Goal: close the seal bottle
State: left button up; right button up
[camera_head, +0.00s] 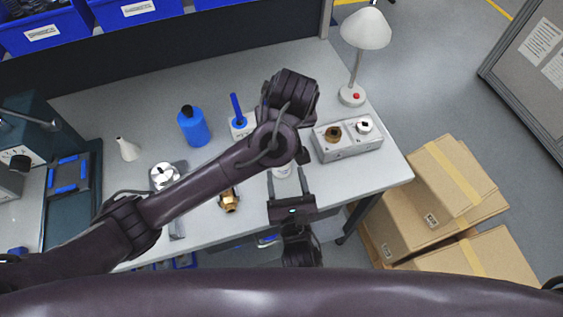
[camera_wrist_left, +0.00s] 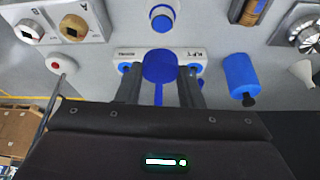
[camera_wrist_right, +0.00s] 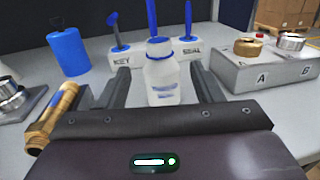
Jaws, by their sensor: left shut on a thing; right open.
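The seal bottle is a small white bottle (camera_wrist_right: 162,85) with blue at its neck, upright on the table. It shows from above in the left wrist view (camera_wrist_left: 162,17). My right gripper (camera_wrist_right: 160,88) is open, its fingers on either side of the bottle with gaps. In the head view the right gripper (camera_head: 291,188) is just in front of the bottle (camera_head: 282,171). My left gripper (camera_wrist_left: 161,86) is shut on a round blue piece (camera_wrist_left: 160,66), above the white rack (camera_wrist_left: 124,54) behind the bottle. Its fingertips are hidden by my arm in the head view.
The white rack (camera_wrist_right: 128,58) carries upright blue tools and labels KEY and SEAL. A blue bottle (camera_head: 193,127) stands left of it. A grey block (camera_head: 347,143) marked A and B is right, near a lamp (camera_head: 366,30). A brass fitting (camera_head: 229,200) lies left of my right gripper.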

jog(key=w, duration=0.3)
jog(key=w+a, duration=0.1)
jog(key=w, duration=0.5)
jog(key=shift+a, duration=0.25)
grip_shut()
pick_arm(q)
jog(key=shift+f, duration=2.55)
pick_arm(e)
jog(key=shift+f, duration=0.1)
